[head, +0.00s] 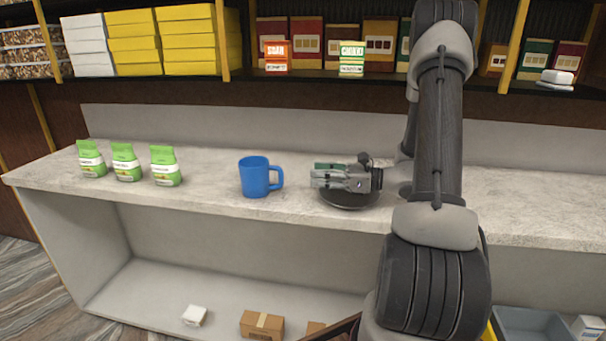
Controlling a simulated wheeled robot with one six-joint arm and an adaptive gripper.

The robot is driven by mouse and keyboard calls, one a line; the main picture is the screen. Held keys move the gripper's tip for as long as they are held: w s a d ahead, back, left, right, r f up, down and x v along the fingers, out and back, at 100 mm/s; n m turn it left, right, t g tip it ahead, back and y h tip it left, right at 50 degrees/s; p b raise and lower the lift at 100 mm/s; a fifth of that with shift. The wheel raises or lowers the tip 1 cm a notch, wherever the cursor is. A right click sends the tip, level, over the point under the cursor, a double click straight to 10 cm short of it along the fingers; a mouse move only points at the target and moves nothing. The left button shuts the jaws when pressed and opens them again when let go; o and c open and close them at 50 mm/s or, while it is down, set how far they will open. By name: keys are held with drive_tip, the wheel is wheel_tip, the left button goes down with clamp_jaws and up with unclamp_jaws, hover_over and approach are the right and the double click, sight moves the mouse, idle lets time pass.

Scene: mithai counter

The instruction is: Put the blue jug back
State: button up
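The blue jug (254,178) stands upright on the light stone counter (225,160), left of my gripper, with its handle on its right side. My gripper (314,178) is low over the counter, with its fingers pointing left toward the handle. A gap of bare counter shows between the fingertips and the handle, so they look apart. The fingers are small in this view, and I cannot tell how far apart they are. A dark round disc (348,201) lies on the counter below my gripper, partly covered by it.
Several green-and-white packets (126,163) stand on the counter at the left. The shelf behind holds yellow boxes (188,41), dark red boxes (305,43), an orange sign (276,55) and a green sign (352,56). A cardboard box (262,325) is below.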

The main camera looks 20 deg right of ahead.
drive_tip(key=shift+v, duration=0.95)
drive_tip(key=s+a+r+n+g+h, duration=0.2)
drive_tip(key=s+a+r+n+g, duration=0.1)
drive_tip(key=s+a+n+g, duration=0.35)
drive_tip(key=s+a+r+n+g+h, duration=0.2)
drive_tip(key=s+a+r+n+g, duration=0.25)
drive_tip(key=s+n, duration=0.4)
drive_tip(key=s+d+r+n+t+h, duration=0.4)
drive_tip(key=s+d+r+n+h, duration=0.2)
drive_tip(key=s+n+h, duration=0.3)
drive_tip(key=shift+d+n, duration=0.55)
drive_tip(key=shift+n, duration=0.55)
drive_tip(key=shift+s, duration=0.15)
